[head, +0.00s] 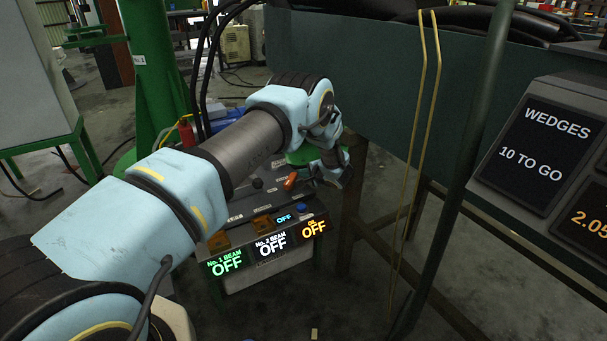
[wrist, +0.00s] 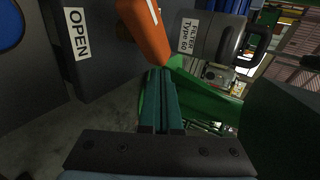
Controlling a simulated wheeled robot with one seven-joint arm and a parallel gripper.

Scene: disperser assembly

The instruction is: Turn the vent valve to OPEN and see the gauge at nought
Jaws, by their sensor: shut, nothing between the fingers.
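The orange valve lever (head: 290,181) stands on the dark control box, left of my gripper (head: 335,172) in the head view. In the wrist view the orange lever (wrist: 148,28) shows large at the top centre. The shut, empty fingers of my gripper (wrist: 160,75) end just below its lower end; I cannot tell whether they touch it. A white OPEN label (wrist: 77,34) is on the dark face left of the lever. I cannot make out the pressure gauge in either view.
A dark grey filter housing (wrist: 212,38) labelled Type 60 stands close right of the lever. Lit OFF displays (head: 272,241) face the front of the box. A green tank wall (head: 400,90) and a leaning pole (head: 470,150) are to the right.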

